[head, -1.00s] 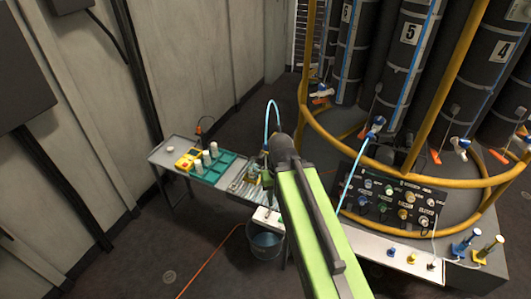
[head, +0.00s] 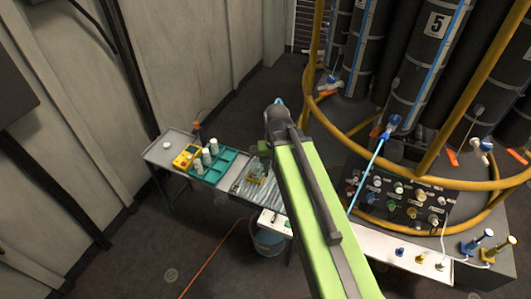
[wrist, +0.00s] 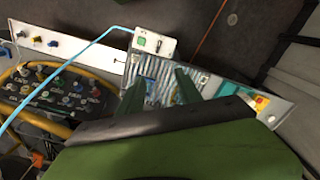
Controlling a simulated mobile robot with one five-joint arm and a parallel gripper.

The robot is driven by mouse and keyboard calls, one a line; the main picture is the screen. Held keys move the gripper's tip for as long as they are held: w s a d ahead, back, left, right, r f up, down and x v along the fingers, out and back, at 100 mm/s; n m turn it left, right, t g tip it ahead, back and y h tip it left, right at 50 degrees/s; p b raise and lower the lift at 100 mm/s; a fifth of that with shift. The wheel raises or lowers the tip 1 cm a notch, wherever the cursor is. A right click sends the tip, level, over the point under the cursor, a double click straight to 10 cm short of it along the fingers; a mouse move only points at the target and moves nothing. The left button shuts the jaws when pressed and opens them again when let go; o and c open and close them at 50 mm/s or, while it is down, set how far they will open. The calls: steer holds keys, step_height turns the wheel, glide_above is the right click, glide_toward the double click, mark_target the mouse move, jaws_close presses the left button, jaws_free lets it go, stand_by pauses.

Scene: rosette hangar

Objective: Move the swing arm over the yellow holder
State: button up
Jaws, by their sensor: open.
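A light-blue tubular arm (head: 366,175) runs down from the blue valve by cylinder 5 in the head view. In the wrist view a light-blue tube (wrist: 60,72) curves up to a white switch box; I cannot tell whether this is the swing arm. A yellow stand with a post (head: 490,250) is at the lower right of the head view and may be the yellow holder. My gripper (wrist: 158,90) is open and empty in the wrist view, its green fingers apart above the ribbed tray. In the head view my own arm hides the fingers.
A bench (head: 163,157) carries a teal tray (head: 222,177), white cups, a yellow box (head: 187,157) and a ribbed tray (head: 246,190). A bucket (head: 268,242) stands below. A knob panel (head: 402,200), yellow rail (head: 470,184) and white shelf (head: 380,243) fill the right.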

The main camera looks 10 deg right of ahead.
steer(key=w+r+m+p, duration=0.6)
steer(key=w+r+p, duration=0.3)
steer(key=w+r, duration=0.25)
steer(key=f+b, duration=1.2)
steer(key=w+f+b, duration=0.1)
steer(key=f+b, duration=0.5)
steer(key=shift+f, duration=0.1)
steer(key=shift+s, duration=0.1)
jaws_close()
